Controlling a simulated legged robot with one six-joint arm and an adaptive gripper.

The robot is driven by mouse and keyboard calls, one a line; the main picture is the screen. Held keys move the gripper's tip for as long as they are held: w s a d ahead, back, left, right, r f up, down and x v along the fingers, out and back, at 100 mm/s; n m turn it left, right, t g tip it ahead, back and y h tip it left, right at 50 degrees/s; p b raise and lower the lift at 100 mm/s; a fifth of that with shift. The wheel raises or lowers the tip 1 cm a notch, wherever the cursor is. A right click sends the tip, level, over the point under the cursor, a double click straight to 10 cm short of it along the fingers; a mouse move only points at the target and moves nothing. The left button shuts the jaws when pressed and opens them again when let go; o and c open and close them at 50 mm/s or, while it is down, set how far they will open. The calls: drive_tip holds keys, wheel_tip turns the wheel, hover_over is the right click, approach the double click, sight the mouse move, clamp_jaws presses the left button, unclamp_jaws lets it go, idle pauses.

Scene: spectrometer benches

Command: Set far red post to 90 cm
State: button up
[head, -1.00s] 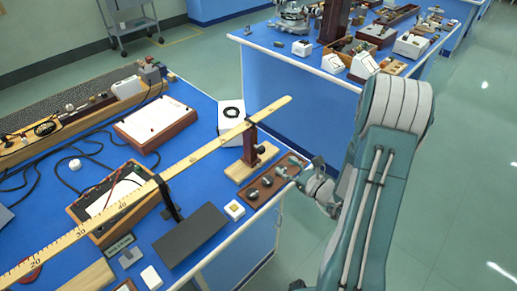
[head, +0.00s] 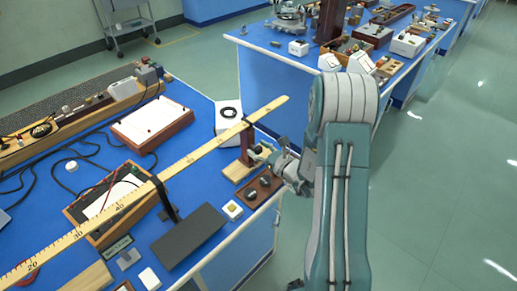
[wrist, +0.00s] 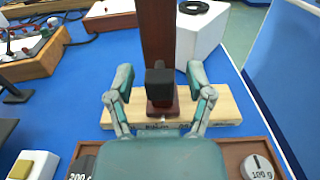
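The far red post (head: 246,145) stands upright on a pale wooden base (head: 232,175) under the far end of the metre stick (head: 205,150). In the wrist view the dark red post (wrist: 157,28) rises in the middle, with a black knob (wrist: 160,84) facing me and the wooden base (wrist: 225,103) below. My gripper (wrist: 160,76) is open, one finger on each side of the knob, with gaps between. In the head view my gripper (head: 262,154) is close to the post's right side. The stick's marks near the post are too small to read.
A weight tray (head: 250,196) lies just in front of the wooden base; it also shows at the lower right of the wrist view (wrist: 232,152). A white box with a black ring (head: 228,116) stands behind. A black stand (head: 167,198) supports the stick further left. The bench edge is at right.

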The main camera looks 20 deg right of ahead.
clamp_jaws()
drive_tip(key=w+d, duration=0.3)
drive_tip(key=d, duration=0.5)
drive_tip(key=shift+w+d, duration=0.25)
drive_tip(key=shift+d, duration=0.05)
drive_tip(key=shift+r, duration=0.15)
drive_tip(key=shift+o, duration=1)
unclamp_jaws()
drive_tip(key=shift+d, duration=0.1)
drive_tip(key=shift+w+d, duration=0.1)
drive_tip(key=shift+d, duration=0.1)
drive_tip(key=shift+a, duration=0.1)
